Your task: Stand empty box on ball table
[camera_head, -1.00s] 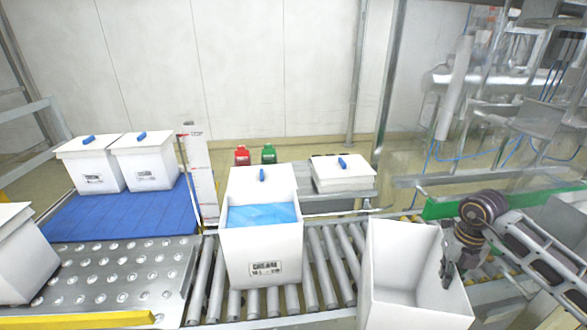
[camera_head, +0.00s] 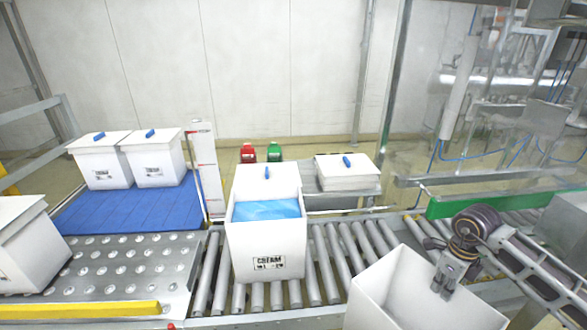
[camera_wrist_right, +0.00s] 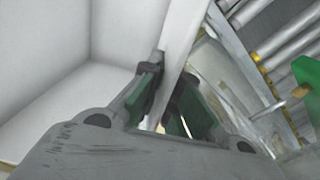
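An empty white box (camera_head: 395,288), open at the top, is at the bottom right of the head view, turned and tilted, its lower part cut off by the frame edge. My right gripper (camera_head: 441,288) is shut on its right wall, one finger inside and one outside. In the right wrist view, the box (camera_wrist_right: 60,50) fills the left side and its wall runs between the gripper's fingers (camera_wrist_right: 170,98). The ball table (camera_head: 115,262) is the metal plate with balls at the left. My left gripper is not in view.
A white box with a blue liner (camera_head: 266,255) stands on the roller conveyor (camera_head: 320,262), left of the held box. Another white box (camera_head: 32,250) stands on the ball table's left end. A yellow bar (camera_head: 80,310) edges its front. Two lidded boxes (camera_head: 105,165) stand on a blue mat (camera_head: 130,208).

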